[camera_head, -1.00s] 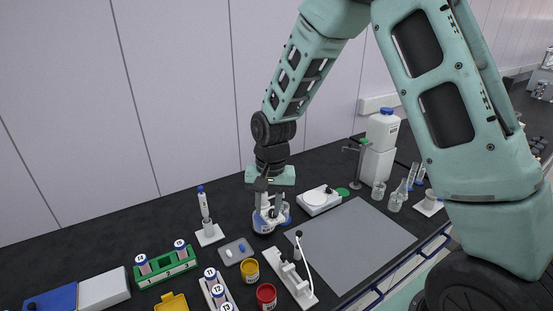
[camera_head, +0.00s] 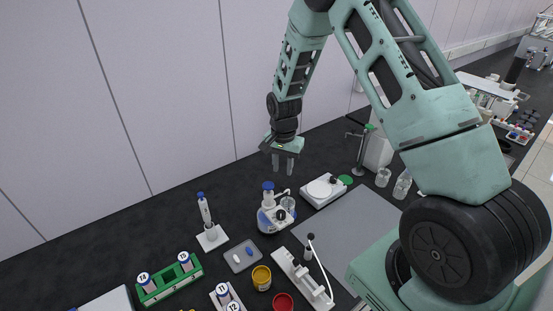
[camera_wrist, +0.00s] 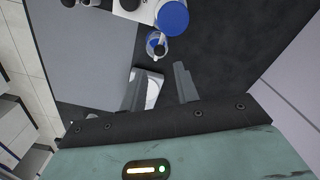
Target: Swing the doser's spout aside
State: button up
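The doser (camera_head: 268,216) is a white and blue unit with a blue round cap, standing on the dark bench. Its thin spout (camera_head: 283,193) points right, towards a small clear beaker (camera_head: 288,203) close against it. In the wrist view the blue cap (camera_wrist: 172,17) is at the top edge, with the beaker (camera_wrist: 157,46) just below it; the spout is not clear there. My gripper (camera_head: 283,168) hangs in the air above and behind the doser, fingers down, apart from it. Its two fingers (camera_wrist: 158,88) are spread with nothing between them.
A white device with a round plate (camera_head: 322,188) stands right of the doser. A tap stand (camera_head: 360,148) and glass beakers (camera_head: 383,177) are farther right. A pipette stand (camera_head: 211,236) and grey tray (camera_head: 241,256) are left. The grey mat (camera_head: 365,225) in front is largely clear.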

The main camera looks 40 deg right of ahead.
jog(key=shift+f+b, duration=2.95)
jog(key=shift+f, duration=1.45)
jog(key=shift+w+a, duration=0.2)
jog(key=shift+w, duration=0.1)
